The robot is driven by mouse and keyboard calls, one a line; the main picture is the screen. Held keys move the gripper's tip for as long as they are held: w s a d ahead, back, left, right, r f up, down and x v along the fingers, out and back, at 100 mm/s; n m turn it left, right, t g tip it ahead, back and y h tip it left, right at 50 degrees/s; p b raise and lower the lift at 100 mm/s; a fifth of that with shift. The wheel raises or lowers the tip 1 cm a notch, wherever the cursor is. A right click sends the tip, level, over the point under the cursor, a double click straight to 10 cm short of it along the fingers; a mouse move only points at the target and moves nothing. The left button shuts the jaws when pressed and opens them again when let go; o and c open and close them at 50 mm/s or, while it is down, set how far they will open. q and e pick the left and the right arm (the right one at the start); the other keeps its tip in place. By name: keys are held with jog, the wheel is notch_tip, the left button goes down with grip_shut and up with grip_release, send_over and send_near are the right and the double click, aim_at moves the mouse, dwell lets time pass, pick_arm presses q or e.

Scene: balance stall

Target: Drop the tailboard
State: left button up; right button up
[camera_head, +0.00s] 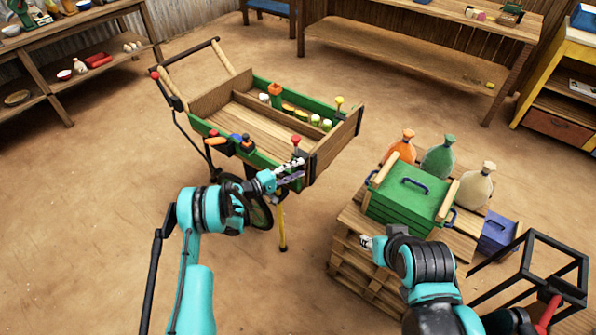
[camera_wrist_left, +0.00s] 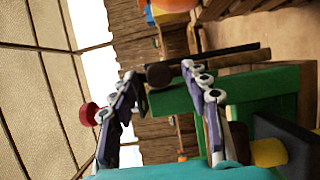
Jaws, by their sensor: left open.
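The cart (camera_head: 262,151) has green sides, a wooden bed and two handles at its back left. Its tailboard (camera_head: 338,139) is a wooden panel with dark edges, standing upright across the right end. A red-knobbed pin (camera_head: 296,140) stands at the near corner and a yellow-knobbed one (camera_head: 339,101) at the far corner. My left gripper (camera_head: 291,174) is open at the near corner, just below the red knob. In the left wrist view, a red knob (camera_wrist_left: 88,114) lies outside the fingers and a dark round knob (camera_wrist_left: 160,75) shows between them. My right gripper (camera_head: 367,242) is beside the pallet; its fingers are unclear.
A pallet (camera_head: 352,259) at the right carries a green chest (camera_head: 408,191) and several tied sacks (camera_head: 438,157). A blue box (camera_head: 497,232) and a black frame (camera_head: 545,262) stand beside it. A yellow prop (camera_head: 281,228) stands under the cart. Open floor lies left and beyond.

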pick_arm(q)
jog(key=shift+w+d, duration=0.15)
jog(key=shift+d, duration=0.1)
grip_shut()
